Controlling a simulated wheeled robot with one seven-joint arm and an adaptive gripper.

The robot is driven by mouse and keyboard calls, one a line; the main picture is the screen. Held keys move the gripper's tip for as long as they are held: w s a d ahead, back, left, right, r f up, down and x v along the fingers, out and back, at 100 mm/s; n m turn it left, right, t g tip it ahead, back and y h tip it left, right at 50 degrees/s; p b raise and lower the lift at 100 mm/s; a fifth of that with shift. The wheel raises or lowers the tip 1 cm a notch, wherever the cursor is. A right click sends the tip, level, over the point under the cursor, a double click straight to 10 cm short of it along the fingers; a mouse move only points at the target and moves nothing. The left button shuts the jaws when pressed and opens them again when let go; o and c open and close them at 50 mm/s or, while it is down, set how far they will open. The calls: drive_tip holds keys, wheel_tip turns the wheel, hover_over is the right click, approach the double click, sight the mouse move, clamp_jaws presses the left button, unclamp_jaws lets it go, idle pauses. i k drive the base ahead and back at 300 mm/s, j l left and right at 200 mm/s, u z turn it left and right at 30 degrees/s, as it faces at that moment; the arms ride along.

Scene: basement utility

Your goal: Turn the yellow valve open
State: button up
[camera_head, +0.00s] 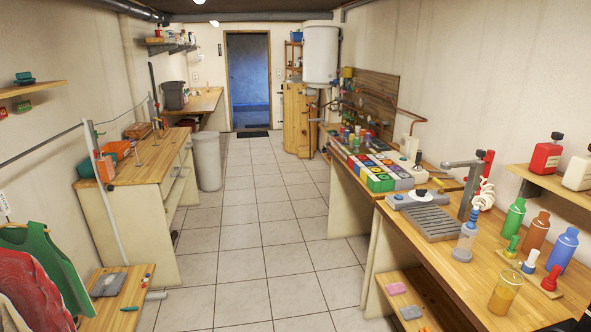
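A small yellow shape (347,73) shows by the pipework at the top left of the wooden back panel (375,92), beside the white water tank (320,54). It is too small and far away to tell whether it is the yellow valve or how it is turned. A copper pipe (411,116) runs from the panel along the right wall. My gripper is not in view. A dark shape at the bottom right corner is cut off, and I cannot tell what it is.
The tiled aisle (265,215) is clear up to the dark mat (253,134) at the blue doorway (249,80). Workbenches line both sides. The right bench (480,262) holds bottles and a grey stand; coloured bins (380,180) stand farther back. A grey trash bin (207,160) stands at left.

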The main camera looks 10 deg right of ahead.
sight(441, 183)
drive_tip(key=i+z, duration=0.2)
drive_tip(key=i, duration=0.4)
drive_tip(key=i+j+z, duration=0.1)
drive_tip(key=i+z, duration=0.15)
drive_tip(key=i, duration=0.3)
drive_tip(key=i+j+z, duration=0.2)
drive_tip(key=i, duration=0.4)
drive_tip(key=i+l+z, duration=0.15)
drive_tip(key=i, duration=0.5)
drive_tip(key=i+l+z, duration=0.15)
drive_tip(key=i, duration=0.5)
